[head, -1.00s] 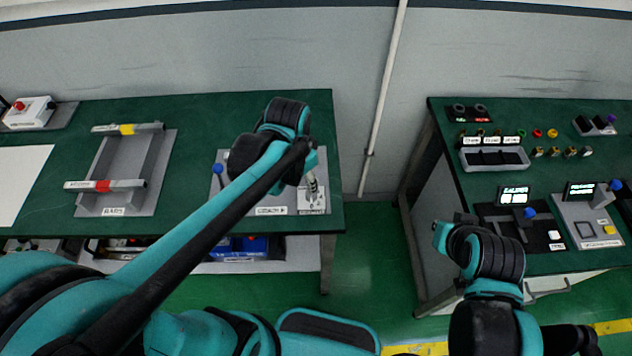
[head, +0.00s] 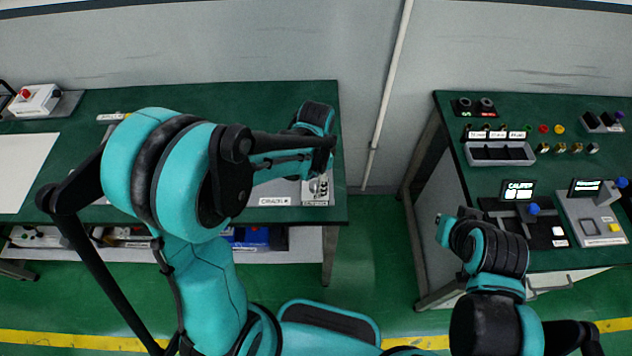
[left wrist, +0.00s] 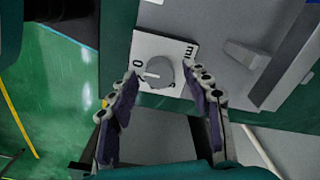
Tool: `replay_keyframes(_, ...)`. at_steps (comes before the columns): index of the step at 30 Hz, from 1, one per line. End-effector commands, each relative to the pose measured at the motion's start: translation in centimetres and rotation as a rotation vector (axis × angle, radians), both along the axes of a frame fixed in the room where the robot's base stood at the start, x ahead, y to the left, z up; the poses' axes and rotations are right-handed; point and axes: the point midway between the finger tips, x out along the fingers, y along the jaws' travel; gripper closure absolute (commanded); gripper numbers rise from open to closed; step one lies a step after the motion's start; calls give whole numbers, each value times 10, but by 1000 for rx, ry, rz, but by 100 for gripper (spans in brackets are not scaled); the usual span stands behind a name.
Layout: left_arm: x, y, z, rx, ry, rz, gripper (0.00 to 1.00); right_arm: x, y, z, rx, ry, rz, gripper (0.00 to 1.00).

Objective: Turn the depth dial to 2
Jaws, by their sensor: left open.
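The depth dial (left wrist: 159,73) is a round grey knob on a white plate (left wrist: 178,46) with black markings, seen in the left wrist view. A pale mark on the knob points left, toward the printed digits; I cannot tell exactly which value it meets. My left gripper (left wrist: 161,84) is open, its two fingers on either side of the dial's near side; contact is not clear. In the head view my left gripper (head: 319,178) is over the white plate (head: 316,197) at the right end of the left table, and my arm hides much of the panel.
The left green table (head: 230,97) also holds a white box with a red button (head: 38,98). The right table (head: 455,130) carries displays, buttons and trays. A floor gap with a pale pipe (head: 386,100) separates the tables. In the wrist view a grey raised block (left wrist: 245,58) stands right of the dial.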

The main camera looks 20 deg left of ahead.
Motion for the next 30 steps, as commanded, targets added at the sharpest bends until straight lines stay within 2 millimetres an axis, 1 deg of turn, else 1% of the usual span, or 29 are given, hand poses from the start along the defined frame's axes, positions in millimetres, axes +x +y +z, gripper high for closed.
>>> replay_keyframes(6, 0, 0, 0, 0, 0, 0, 51, 0, 0, 0, 0, 0, 0, 100)
replay_keyframes(7, 0, 0, 0, 0, 0, 0, 53, 0, 0, 0, 0, 0, 0, 100)
replay_keyframes(8, 0, 0, 0, 0, 0, 0, 61, 0, 0, 0, 0, 0, 0, 100)
replay_keyframes(9, 0, 0, 0, 0, 0, 1, 72, 0, 0, 0, 0, 0, 0, 100)
replay_keyframes(11, 0, 0, 0, 0, 0, 1, 88, 0, 0, 0, 0, 0, 0, 100)
replay_keyframes(12, 0, 0, 0, 0, 0, 1, 98, 0, 0, 0, 0, 0, 0, 100)
replay_keyframes(13, 0, 0, 0, 0, 0, 1, 100, 0, 0, 0, 0, 0, 0, 100)
replay_keyframes(23, 0, 0, 0, 0, 0, 32, 100, 0, 0, -1, 0, 0, 0, 100)
replay_keyframes(30, 1, 0, -1, 0, 0, 161, 100, 0, 0, -3, 0, 0, 0, 100)
